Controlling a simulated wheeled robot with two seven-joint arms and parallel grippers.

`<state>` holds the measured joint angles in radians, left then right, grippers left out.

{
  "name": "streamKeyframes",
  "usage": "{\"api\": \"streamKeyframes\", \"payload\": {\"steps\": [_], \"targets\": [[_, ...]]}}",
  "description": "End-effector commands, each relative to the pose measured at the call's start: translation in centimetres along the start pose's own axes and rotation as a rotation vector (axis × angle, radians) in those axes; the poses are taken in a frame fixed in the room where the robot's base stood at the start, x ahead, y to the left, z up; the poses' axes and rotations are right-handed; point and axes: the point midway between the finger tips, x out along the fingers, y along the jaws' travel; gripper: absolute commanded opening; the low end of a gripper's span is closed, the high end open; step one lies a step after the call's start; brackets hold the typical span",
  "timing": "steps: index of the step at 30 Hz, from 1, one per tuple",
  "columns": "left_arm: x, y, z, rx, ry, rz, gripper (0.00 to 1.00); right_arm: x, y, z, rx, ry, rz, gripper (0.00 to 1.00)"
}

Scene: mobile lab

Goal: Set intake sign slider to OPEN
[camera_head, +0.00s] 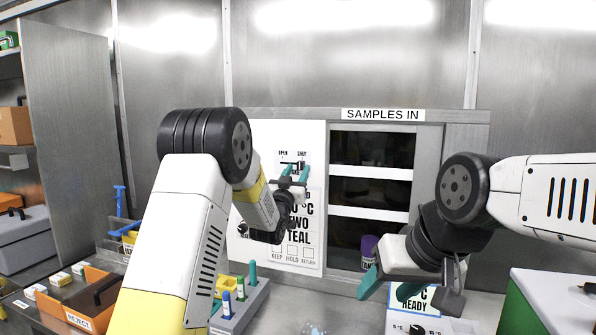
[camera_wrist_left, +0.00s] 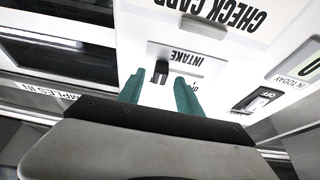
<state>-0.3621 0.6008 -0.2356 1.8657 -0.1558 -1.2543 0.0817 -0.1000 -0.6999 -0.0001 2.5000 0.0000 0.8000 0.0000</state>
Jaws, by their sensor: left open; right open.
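The intake sign slider is on a white panel; its black knob (camera_head: 300,165) sits at the SHUT end of its slot, with OPEN printed at the left. In the left wrist view, where the lettering is upside down, the dark knob (camera_wrist_left: 160,70) stands beside the INTAKE label (camera_wrist_left: 185,60). My left gripper (camera_head: 295,174) is open at the slider. Its teal fingertips (camera_wrist_left: 158,92) lie either side of the knob in that view; contact cannot be told. One fingertip partly hides the OPEN lettering. My right gripper (camera_head: 388,288) is open and empty, low in front of the sample hatch.
The SAMPLES IN hatch (camera_head: 420,175) with dark shelves is right of the panel. A purple-capped container (camera_head: 369,246) stands below it, near my right gripper. A grey rack (camera_head: 243,308) and an orange REJECT bin (camera_head: 78,318) are at lower left. A green-sided white box (camera_head: 550,300) is at lower right.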

Motion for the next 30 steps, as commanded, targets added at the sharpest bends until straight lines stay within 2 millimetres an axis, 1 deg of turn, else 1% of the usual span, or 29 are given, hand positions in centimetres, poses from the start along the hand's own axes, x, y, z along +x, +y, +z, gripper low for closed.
{"api": "streamKeyframes", "payload": {"steps": [1, 4, 12, 13, 14, 18, 19, 30], "targets": [[0.53, 0.01, 0.01, 0.001, 0.0, 0.0, 0.42, 0.0, 0.0, 0.0, 0.0, 0.0, 0.0, 0.54], [1.13, -0.01, -0.05, 0.0, 0.001, 0.0, 0.42, 0.0, 0.0, 0.0, 0.0, 0.0, 0.0, 0.54], [1.3, -0.01, -0.02, -0.001, -0.001, -0.001, 0.42, 0.0, 0.0, 0.0, 0.0, 0.0, 0.0, 0.54], [1.3, -0.01, -0.02, -0.001, -0.001, -0.001, 0.38, 0.0, 0.0, 0.0, 0.0, 0.0, 0.0, 0.54], [1.29, -0.01, -0.02, -0.001, -0.001, -0.001, 0.32, 0.0, 0.0, 0.0, 0.0, 0.0, 0.0, 0.54], [1.29, -0.01, -0.03, -0.001, -0.001, -0.001, 0.04, 0.0, 0.0, 0.0, 0.0, 0.0, 0.0, 0.54], [1.29, -0.01, -0.03, -0.001, -0.001, -0.001, 0.0, 0.0, 0.0, 0.0, 0.0, 0.0, 0.0, 0.54], [1.28, -0.01, -0.03, -0.001, -0.001, -0.001, 0.0, 0.0, 0.0, 0.0, 0.0, 0.0, 0.0, 0.54]]}}
